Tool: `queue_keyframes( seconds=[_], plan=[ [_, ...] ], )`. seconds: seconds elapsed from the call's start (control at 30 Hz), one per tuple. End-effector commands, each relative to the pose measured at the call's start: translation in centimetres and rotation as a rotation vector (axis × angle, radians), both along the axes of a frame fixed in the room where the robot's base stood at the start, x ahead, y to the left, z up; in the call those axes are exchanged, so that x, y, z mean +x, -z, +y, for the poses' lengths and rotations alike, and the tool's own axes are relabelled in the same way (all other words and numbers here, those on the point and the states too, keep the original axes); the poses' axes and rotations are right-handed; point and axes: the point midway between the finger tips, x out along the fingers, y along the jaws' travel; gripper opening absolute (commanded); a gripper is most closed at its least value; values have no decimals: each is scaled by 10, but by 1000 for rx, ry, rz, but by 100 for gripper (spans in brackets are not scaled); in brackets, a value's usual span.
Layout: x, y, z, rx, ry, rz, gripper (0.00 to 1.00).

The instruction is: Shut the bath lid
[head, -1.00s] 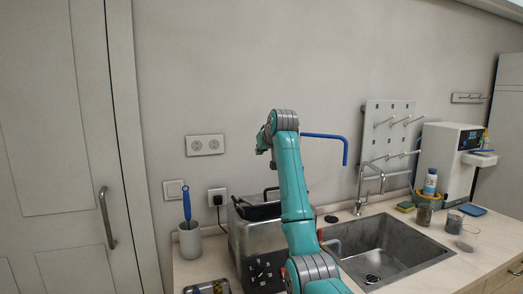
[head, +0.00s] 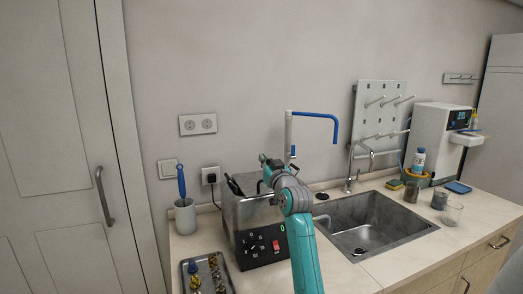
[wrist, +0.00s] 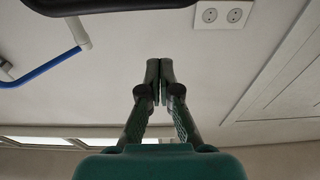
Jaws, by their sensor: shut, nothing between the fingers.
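The bath (head: 232,212) is a steel box with a black control panel (head: 262,246) on the counter, left of the sink. A dark part (head: 234,186) shows at its top left. My arm covers the right of its top, so I cannot tell the lid's angle. My gripper (head: 264,160) is above the rear of the bath, partly hidden by my wrist. In the wrist view my gripper (wrist: 160,63) is shut and empty, with the wall beyond it. A dark curved bar (wrist: 110,4) crosses the top of that view, apart from the fingertips; it may be a lid handle.
A tap with a blue spout (head: 315,115) rises right of my gripper. The sink (head: 375,225) is to the right. A cup with a blue-handled brush (head: 185,215) and a tray of small parts (head: 207,272) are to the left. Wall sockets (head: 198,124) are behind.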

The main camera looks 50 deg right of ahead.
Motion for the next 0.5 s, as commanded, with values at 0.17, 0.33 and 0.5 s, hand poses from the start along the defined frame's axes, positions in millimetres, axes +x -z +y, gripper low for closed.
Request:
queue_keyframes(
  seconds=[0.17,0.33,0.5],
  plan=[
    [-11,21,6,3,0,7,0],
    [-19,42,11,5,0,9,0],
    [-23,57,14,5,0,8,0]
  ],
)
